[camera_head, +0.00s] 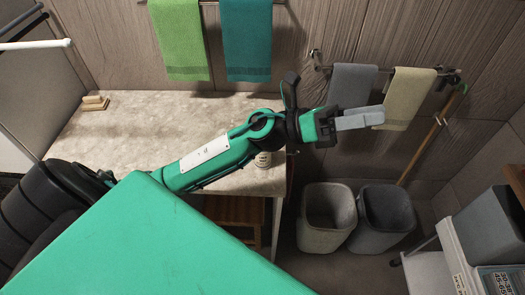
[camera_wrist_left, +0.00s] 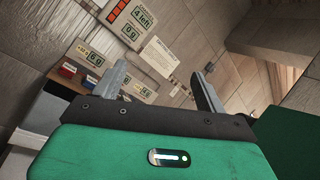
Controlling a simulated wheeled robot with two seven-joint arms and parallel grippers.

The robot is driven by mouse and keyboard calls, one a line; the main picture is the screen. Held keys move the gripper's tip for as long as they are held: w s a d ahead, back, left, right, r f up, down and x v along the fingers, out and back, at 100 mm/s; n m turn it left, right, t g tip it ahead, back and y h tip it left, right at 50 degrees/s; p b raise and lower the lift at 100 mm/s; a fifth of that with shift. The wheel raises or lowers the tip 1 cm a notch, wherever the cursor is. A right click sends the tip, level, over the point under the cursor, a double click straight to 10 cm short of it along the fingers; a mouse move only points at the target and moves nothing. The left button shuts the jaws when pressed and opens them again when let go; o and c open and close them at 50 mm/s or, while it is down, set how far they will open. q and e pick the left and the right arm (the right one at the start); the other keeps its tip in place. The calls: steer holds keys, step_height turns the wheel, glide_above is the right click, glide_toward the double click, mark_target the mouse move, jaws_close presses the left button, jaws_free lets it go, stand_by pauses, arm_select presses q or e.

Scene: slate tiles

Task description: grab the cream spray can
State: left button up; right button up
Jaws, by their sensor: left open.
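A small cream rounded thing (camera_head: 263,159) shows just under my left forearm at the right end of the counter. The arm hides most of it, so I cannot tell for sure that it is the cream spray can. My left gripper (camera_head: 378,118) is stretched out to the right, past the counter's end, in front of the hanging towels and apart from the cream thing. In the left wrist view the left gripper (camera_wrist_left: 160,70) has its two fingers apart with nothing between them. No spray can shows in that view. My right gripper is not in view.
The stone counter (camera_head: 125,135) is mostly bare, with a small tan block (camera_head: 95,103) at its far left. A pale bin (camera_head: 327,240) and a dark bin (camera_head: 384,238) stand right of it. A grey towel (camera_head: 350,85) and a cream towel (camera_head: 408,95) hang behind my gripper.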

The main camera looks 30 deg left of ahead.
arm_select(q)
steer(key=s+a+f+m+g+y, duration=0.1)
steer(key=a+f+m+g+y, duration=0.3)
steer(key=f+m+g+y, duration=0.85)
steer(key=w+a+r+m+t+y, duration=0.15)
steer(key=a+y, duration=0.35)
steer(key=a, duration=0.5)
steer(key=w+a+r+m+t+y, duration=0.1)
steer(key=w+a+m+t+y, duration=0.25)
steer(key=a, duration=0.65)
steer(key=shift+n+y, duration=0.25)
steer(key=shift+y, duration=0.05)
steer(key=f, duration=0.2)
steer(key=f+p, duration=0.1)
steer(key=f, duration=0.2)
steer(key=s+f, duration=0.1)
steer(key=f, duration=0.2)
steer(key=shift+w+f+p, duration=0.2)
steer(key=shift+f+p, duration=0.6)
steer(key=shift+f, duration=0.05)
steer(key=f, duration=0.1)
steer(key=f+p, duration=0.1)
steer(key=f, duration=0.1)
steer(key=shift+w+f, duration=0.1)
steer(key=shift+w, duration=0.15)
steer(key=shift+f, duration=0.4)
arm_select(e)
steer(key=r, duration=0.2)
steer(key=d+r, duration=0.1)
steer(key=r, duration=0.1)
